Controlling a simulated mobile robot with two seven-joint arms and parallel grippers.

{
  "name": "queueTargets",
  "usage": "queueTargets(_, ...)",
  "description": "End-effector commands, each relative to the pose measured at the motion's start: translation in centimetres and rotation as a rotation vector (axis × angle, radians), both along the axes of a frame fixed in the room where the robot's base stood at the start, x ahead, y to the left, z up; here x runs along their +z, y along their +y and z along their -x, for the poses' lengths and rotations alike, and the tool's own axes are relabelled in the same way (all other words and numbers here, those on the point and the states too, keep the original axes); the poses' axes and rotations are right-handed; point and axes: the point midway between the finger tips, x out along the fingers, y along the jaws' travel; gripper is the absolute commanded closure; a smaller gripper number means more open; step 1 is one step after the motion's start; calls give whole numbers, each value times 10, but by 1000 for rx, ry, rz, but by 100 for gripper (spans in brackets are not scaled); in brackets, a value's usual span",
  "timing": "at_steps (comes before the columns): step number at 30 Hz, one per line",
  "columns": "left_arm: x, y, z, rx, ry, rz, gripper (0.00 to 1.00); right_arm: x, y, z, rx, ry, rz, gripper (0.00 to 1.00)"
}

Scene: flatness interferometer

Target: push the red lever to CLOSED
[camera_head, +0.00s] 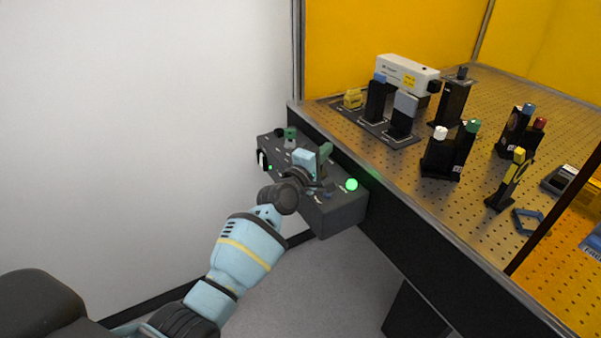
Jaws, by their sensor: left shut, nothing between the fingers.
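A dark grey control box (345,212) is fixed at the left end of the optical table, with small labels, knobs and a lit green lamp (351,185) on top. No red lever can be made out on it; my left gripper and wrist cover part of the box top. My left gripper (322,184) is over the middle of the box top, shut and empty. Whether it touches the box or a control is too small to tell. My right gripper is not in view.
The perforated optical table (400,185) carries a white laser housing (405,72), black post mounts (450,150) and a yellow-topped mount (510,180). Its dark front edge runs beside the box. A white wall (130,120) stands at left. Grey floor is clear below.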

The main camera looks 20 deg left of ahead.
Motion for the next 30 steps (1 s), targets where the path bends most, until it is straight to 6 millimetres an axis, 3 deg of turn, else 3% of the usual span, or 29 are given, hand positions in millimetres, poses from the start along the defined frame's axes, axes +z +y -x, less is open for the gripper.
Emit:
queueTargets(14, 0, 0, 0, 0, 0, 0, 100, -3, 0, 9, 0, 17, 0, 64)
queueTargets(30, 0, 0, 0, 0, 0, 0, 100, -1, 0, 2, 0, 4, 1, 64)
